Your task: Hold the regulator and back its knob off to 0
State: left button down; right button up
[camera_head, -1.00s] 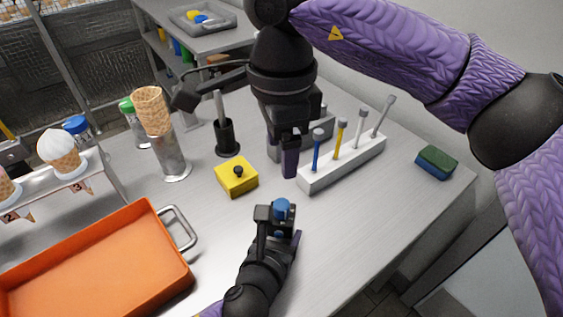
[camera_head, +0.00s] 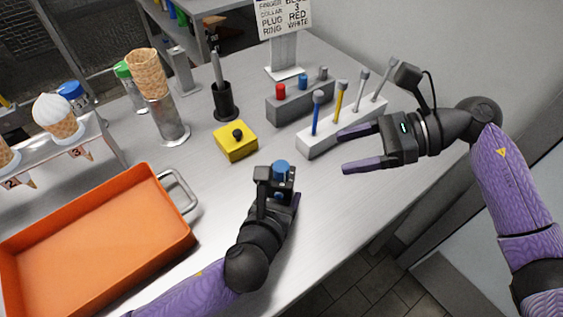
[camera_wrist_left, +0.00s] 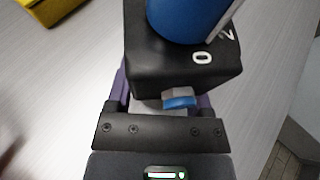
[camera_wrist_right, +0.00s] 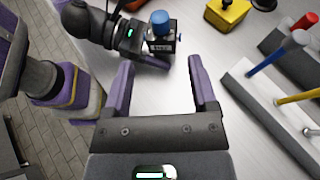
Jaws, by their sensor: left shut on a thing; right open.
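The regulator (camera_head: 263,184) is a small black block with a blue knob (camera_head: 281,168) on top. My left gripper (camera_head: 278,198) is shut on it and holds it upright over the near part of the table. In the left wrist view the blue knob (camera_wrist_left: 185,14) covers much of the top of the black body (camera_wrist_left: 180,72); white marks "0" and "2" show beside it. My right gripper (camera_head: 343,152) is open and empty, to the right of the regulator. In the right wrist view the regulator (camera_wrist_right: 163,46) lies beyond my open fingers (camera_wrist_right: 160,62).
An orange tray (camera_head: 160,188) lies at the left. A yellow block with a black knob (camera_head: 236,150) sits behind the regulator. A white rack (camera_head: 318,143) of several coloured tools stands near my right gripper. A sign (camera_head: 284,15) stands at the back.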

aim_at(287, 165)
jog(key=x, duration=1.1)
jog(key=shift+a, duration=0.35)
grip_shut()
